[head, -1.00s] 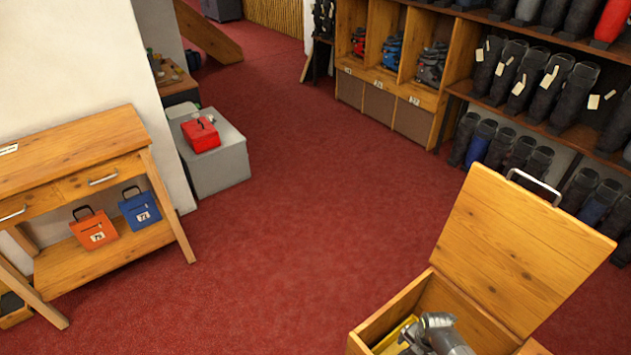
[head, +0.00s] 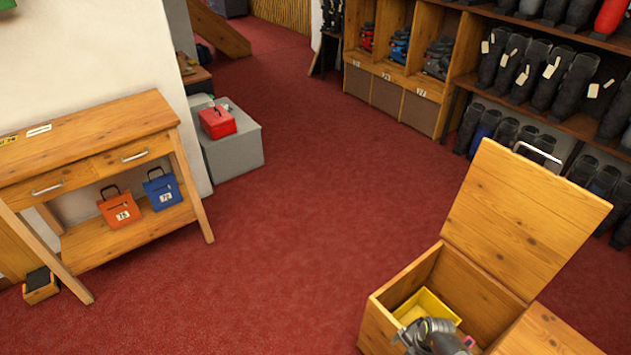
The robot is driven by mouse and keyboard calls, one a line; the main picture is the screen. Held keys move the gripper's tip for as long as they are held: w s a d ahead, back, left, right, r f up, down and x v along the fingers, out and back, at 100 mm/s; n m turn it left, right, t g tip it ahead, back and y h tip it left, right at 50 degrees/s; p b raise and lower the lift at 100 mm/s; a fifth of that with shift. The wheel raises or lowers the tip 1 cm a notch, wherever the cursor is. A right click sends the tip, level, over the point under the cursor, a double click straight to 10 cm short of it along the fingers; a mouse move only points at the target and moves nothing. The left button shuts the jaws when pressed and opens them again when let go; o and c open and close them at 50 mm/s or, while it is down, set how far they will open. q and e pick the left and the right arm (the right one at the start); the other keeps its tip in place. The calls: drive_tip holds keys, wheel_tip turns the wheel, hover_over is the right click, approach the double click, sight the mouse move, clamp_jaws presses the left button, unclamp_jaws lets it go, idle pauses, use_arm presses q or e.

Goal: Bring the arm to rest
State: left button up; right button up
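My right arm shows at the bottom right of the head view, and its grey and black gripper (head: 428,336) is over the near side of an open wooden box (head: 392,305). I cannot make out its fingertips, so I cannot tell whether it is open or shut or holds anything. A yellow tray (head: 432,305) lies inside the box, partly hidden by the arm. My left gripper is not in view.
The box's hinged lid (head: 525,215) stands raised. A wooden table (head: 95,135) with an orange bag (head: 120,210) and a blue bag (head: 163,190) on its shelf stands at left. A red case (head: 217,122) sits on a grey block (head: 235,150). Red carpet (head: 290,230) is clear between.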

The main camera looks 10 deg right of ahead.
drive_tip(key=s+a+f+m+t+y+b, duration=0.3)
drive_tip(key=a+f+m+t+b, duration=0.1)
drive_tip(key=a+f+m+t, duration=0.25)
drive_tip(key=s+d+f+m+g+h+b, duration=0.1)
drive_tip(key=s+f+m, duration=0.3)
drive_tip(key=s, duration=0.5)
drive_tip(key=s+d+f+m+g+h+b, duration=0.1)
drive_tip(key=s+f+m+g+h+b, duration=0.1)
drive_tip(key=s+f+m, duration=0.3)
drive_tip(key=s+d+f+m+g+h+b, duration=0.2)
drive_tip(key=s+m, duration=0.6)
drive_tip(key=s, duration=0.6)
wheel_tip(320, 180, down, 2)
drive_tip(key=shift+f+g+b, duration=0.15)
drive_tip(key=shift+g+b, duration=0.3)
drive_tip(key=shift+b, duration=0.15)
